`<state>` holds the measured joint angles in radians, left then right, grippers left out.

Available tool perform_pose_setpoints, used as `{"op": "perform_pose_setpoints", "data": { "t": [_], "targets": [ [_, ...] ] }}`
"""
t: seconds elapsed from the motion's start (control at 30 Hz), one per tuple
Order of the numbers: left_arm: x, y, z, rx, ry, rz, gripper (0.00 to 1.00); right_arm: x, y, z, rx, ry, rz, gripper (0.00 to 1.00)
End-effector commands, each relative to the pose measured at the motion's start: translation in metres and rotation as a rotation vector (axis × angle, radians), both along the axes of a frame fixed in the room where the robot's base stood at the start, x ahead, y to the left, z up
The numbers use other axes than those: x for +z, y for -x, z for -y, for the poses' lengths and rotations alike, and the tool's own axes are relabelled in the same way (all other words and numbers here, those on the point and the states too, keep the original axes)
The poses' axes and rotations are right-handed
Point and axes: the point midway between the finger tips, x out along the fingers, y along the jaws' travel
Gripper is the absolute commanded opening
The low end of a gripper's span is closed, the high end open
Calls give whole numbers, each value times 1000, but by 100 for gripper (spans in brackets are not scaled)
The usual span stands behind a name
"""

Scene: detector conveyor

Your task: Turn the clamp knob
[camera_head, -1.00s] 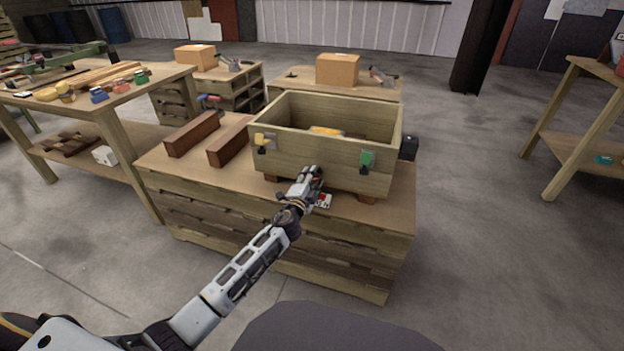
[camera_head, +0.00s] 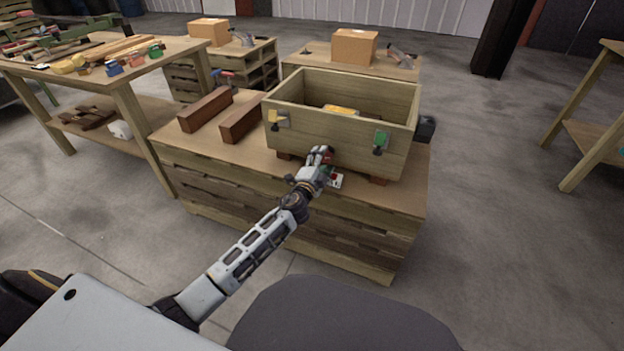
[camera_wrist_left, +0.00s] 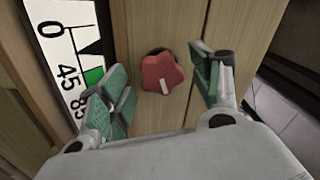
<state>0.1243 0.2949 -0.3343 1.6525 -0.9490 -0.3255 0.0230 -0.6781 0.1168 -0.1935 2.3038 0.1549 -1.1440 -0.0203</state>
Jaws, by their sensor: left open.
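The clamp knob (camera_wrist_left: 162,73) is red and star-shaped with a pale pointer mark, set on a wooden face in the left wrist view. My left gripper (camera_wrist_left: 163,90) is open, with one green-padded finger on each side of the knob. Gaps show between the knob and both fingers. A white scale label (camera_wrist_left: 70,50) with 0, 45, 85 and a green mark stands left of the knob. In the head view, my left gripper (camera_head: 322,158) is at the front of the wooden box (camera_head: 330,140), and the label (camera_head: 336,181) shows beside it. My right gripper is out of view.
The box stands on a pallet-sided bench (camera_head: 290,225), with yellow (camera_head: 279,120) and green (camera_head: 380,140) latches on its front. Two brown blocks (camera_head: 206,109) lie to its left. A tool table (camera_head: 120,70) stands at left.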

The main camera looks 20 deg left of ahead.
Motion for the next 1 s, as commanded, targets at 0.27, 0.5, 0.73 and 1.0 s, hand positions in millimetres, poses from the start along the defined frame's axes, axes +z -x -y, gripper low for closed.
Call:
{"op": "perform_pose_setpoints", "data": {
  "t": [0.27,0.5,0.73,1.0],
  "targets": [
    [-1,25,-1,1,1,-1,64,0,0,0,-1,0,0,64],
    [-1,45,-2,1,0,-1,64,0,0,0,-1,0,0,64],
    [-1,64,-3,1,1,-1,64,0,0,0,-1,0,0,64],
    [-1,85,-3,0,1,-2,64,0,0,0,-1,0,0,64]
  ]
}}
